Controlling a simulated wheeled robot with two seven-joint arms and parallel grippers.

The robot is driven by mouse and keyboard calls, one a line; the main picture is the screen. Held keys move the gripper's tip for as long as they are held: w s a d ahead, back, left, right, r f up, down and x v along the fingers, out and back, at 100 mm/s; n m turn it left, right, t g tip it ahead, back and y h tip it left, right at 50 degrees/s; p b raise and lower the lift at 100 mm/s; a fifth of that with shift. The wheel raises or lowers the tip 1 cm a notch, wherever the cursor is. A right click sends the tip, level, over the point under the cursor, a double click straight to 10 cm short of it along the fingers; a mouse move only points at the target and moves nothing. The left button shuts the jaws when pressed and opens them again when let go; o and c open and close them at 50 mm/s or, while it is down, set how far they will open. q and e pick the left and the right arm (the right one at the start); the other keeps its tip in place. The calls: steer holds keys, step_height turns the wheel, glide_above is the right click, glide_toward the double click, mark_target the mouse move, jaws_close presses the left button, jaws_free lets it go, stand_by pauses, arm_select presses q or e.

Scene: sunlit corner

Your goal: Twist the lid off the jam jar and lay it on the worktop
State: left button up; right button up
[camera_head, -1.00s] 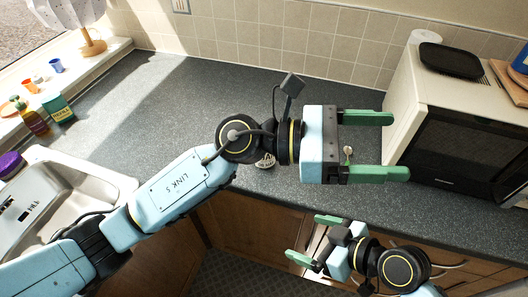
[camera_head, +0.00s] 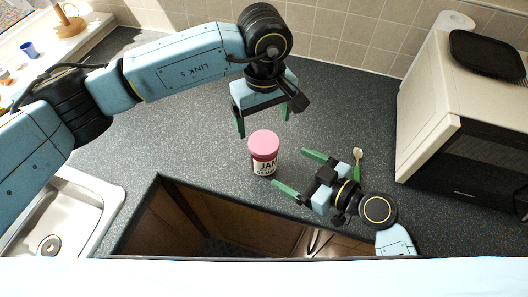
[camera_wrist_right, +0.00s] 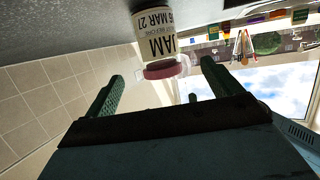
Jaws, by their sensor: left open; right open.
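The jam jar (camera_head: 264,166) stands upright on the dark grey worktop (camera_head: 200,150), its pink lid (camera_head: 264,141) on top. Its label shows in the right wrist view (camera_wrist_right: 157,35), with the lid (camera_wrist_right: 166,69) seen between my right fingers. In the head view my left gripper (camera_head: 263,122) is open above and behind the jar, fingers pointing down, apart from the lid. My right gripper (camera_head: 293,170) is open to the right of the jar, fingers pointing at it. Neither gripper appears to touch the jar.
A spoon-like utensil with a green handle (camera_head: 357,168) lies just right of my right gripper. A cream microwave (camera_head: 440,90) with a black tray (camera_head: 487,54) on top stands at the right. The sink (camera_head: 85,200) is at the left. The worktop left of the jar is clear.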

mark_target(264, 142)
arm_select(q)
steer(key=shift+w, duration=0.2)
arm_select(e)
steer(key=x, duration=1.1)
steer(key=shift+d, duration=0.1)
steer(key=shift+c, duration=0.2)
steer(key=c, duration=1.5)
arm_select(q)
steer(key=shift+n, duration=0.3)
arm_select(e)
steer(key=c, duration=0.4)
arm_select(q)
steer(key=n, duration=0.3)
steer(key=shift+f+n, duration=0.5)
steer(key=shift+f, duration=3.6)
